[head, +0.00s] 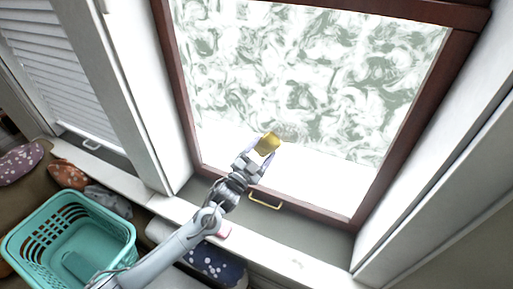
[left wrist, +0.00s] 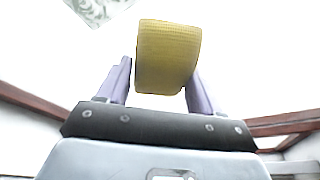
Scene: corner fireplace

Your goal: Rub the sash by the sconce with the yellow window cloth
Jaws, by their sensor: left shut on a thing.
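The yellow window cloth (head: 267,144) is held between the fingers of my left gripper (head: 260,155), in front of the lower part of the window sash (head: 404,125). The sash has a dark red-brown frame and a pane with a green and white swirled pattern above a plain white band. In the left wrist view the cloth (left wrist: 168,56) sits between the two purple-grey fingers of my left gripper (left wrist: 163,85). I cannot tell whether the cloth touches the pane. No sconce shows. My right gripper is in neither view.
A brass handle (head: 265,201) is at the bottom of the sash, close to my left arm. A second window with blinds (head: 62,70) is at left.

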